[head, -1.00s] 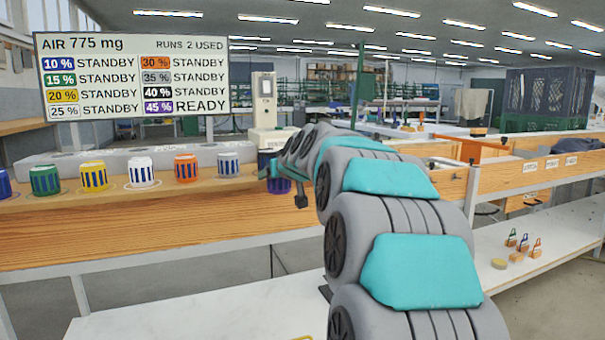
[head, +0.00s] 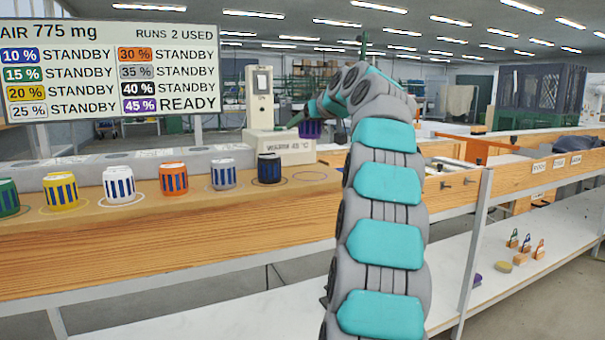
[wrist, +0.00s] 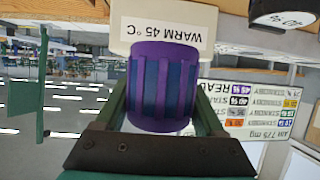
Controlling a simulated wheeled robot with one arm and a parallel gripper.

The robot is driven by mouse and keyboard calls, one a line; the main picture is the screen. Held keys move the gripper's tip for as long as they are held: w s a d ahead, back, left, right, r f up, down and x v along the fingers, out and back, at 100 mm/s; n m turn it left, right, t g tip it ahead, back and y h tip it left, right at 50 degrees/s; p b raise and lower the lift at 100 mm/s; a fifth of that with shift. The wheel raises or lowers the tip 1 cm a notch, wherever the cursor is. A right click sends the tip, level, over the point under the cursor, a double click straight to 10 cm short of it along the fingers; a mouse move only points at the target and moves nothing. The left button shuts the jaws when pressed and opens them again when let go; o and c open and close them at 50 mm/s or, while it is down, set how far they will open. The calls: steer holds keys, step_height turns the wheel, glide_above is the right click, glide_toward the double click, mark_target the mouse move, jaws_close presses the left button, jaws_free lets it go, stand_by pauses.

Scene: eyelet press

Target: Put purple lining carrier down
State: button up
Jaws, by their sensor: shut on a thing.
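The purple lining carrier (head: 311,129), a ribbed cup with dark blue gaps, is held above the wooden bench, in front of the white WARM 45 °C unit (head: 280,150). My gripper (head: 308,120) is shut on it. In the wrist view, which is upside down, the carrier (wrist: 163,88) sits between the two green fingers, with the unit's label (wrist: 168,30) beyond it. An empty ring outline is marked on the bench (head: 310,176) below the carrier. The board reads 45 % READY in purple.
Green, yellow, white, orange, grey and black carriers stand in a row on the bench; the black one (head: 269,168) is nearest the empty ring. An orange frame (head: 478,148) stands at right. A lower white shelf (head: 540,235) holds small tagged items.

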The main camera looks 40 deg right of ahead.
mark_target(304, 174)
steer(key=shift+w+d+f+b, duration=0.1)
steer(key=shift+f+b, duration=0.7)
steer(key=shift+f, duration=4.15)
steer(key=shift+f, duration=0.1)
steer(key=shift+f, duration=0.15)
steer(key=o, duration=1.5)
steer(key=shift+o, duration=0.2)
